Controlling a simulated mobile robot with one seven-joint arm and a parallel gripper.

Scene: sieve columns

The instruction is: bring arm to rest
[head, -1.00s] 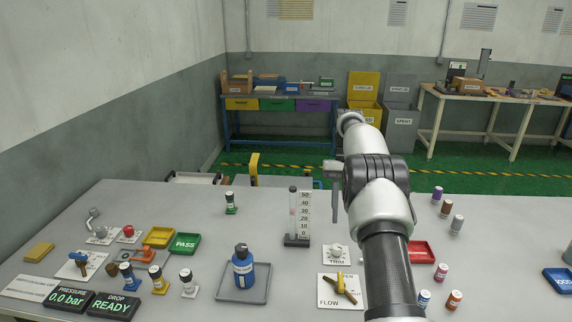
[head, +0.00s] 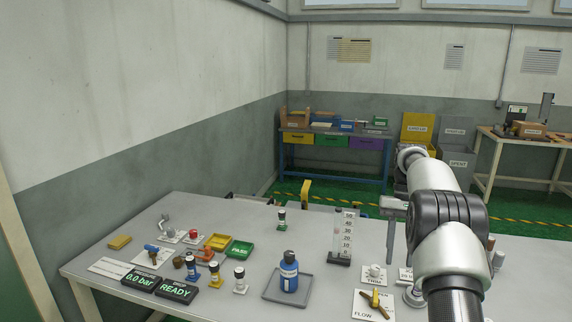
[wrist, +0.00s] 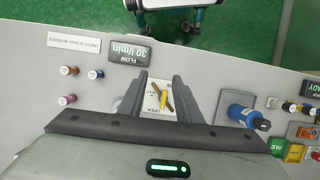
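My arm (head: 436,205) rises at the right of the head view and bends at its dark joint above the table. My gripper (head: 390,258) hangs over the table's right half, partly edge-on in that view. In the wrist view my gripper (wrist: 159,80) points down with its two dark fingers apart. Nothing is held between them. The yellow-handled flow valve (wrist: 163,98) on its white plate shows below, in the gap. It also stands near the table front in the head view (head: 375,301).
A blue bottle (head: 288,272) stands on a grey tray (head: 270,293). A graduated column (head: 345,240) stands beside my gripper. Small vials (head: 240,281), a green tray (head: 239,248) and displays (head: 178,290) fill the left side. A flow display (wrist: 128,52) shows in the wrist view.

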